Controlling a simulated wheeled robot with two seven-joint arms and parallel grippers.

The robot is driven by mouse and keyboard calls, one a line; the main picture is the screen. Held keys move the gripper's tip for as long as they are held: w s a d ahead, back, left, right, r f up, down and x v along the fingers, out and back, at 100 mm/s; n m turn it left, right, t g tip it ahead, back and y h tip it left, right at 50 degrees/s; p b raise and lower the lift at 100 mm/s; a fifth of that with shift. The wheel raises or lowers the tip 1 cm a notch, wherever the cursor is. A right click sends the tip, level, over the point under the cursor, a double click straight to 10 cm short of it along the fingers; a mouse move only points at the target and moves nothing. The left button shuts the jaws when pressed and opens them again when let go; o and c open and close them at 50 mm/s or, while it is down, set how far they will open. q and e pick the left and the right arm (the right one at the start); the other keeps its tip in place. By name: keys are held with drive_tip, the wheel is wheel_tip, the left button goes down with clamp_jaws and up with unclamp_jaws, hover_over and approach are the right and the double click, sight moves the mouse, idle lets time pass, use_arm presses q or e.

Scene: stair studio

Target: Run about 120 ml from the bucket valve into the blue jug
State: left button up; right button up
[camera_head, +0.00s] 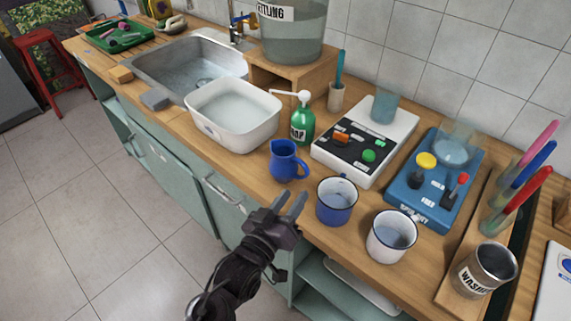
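The blue jug (286,161) stands upright on the wooden counter, right of the white basin. The clear bucket (292,38), with a label ending in "TTLING", sits on a wooden stand at the back and holds greyish liquid. A brass valve (245,19) with a blue part shows at the bucket's left side, over the sink edge; its setting is too small to tell. My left gripper (290,203) is in front of the jug, near the counter's front edge, its two fingers apart and nothing between them. My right gripper is not in view.
A white basin of liquid (233,139) overlaps the sink (188,62). A green soap bottle (302,120) stands behind the jug. A blue enamel mug (337,211) and a white mug (390,247) stand right of my gripper. Two devices (401,143) (447,211) fill the back right.

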sight(289, 166)
use_arm(q)
drive_tip(key=x, duration=0.2)
drive_tip(key=r+p+x, duration=0.1)
drive_tip(key=x, duration=0.1)
drive_tip(key=p+x, duration=0.1)
drive_tip(key=x, duration=0.1)
drive_tip(key=shift+w+a+r, duration=0.2)
drive_tip(key=shift+w+r, duration=0.05)
drive_tip(key=shift+w, duration=0.15)
drive_tip(key=shift+w+d+f, duration=0.1)
drive_tip(key=shift+w+d, duration=0.05)
drive_tip(key=shift+w, duration=0.15)
drive_tip(key=shift+c, duration=0.3)
clamp_jaws()
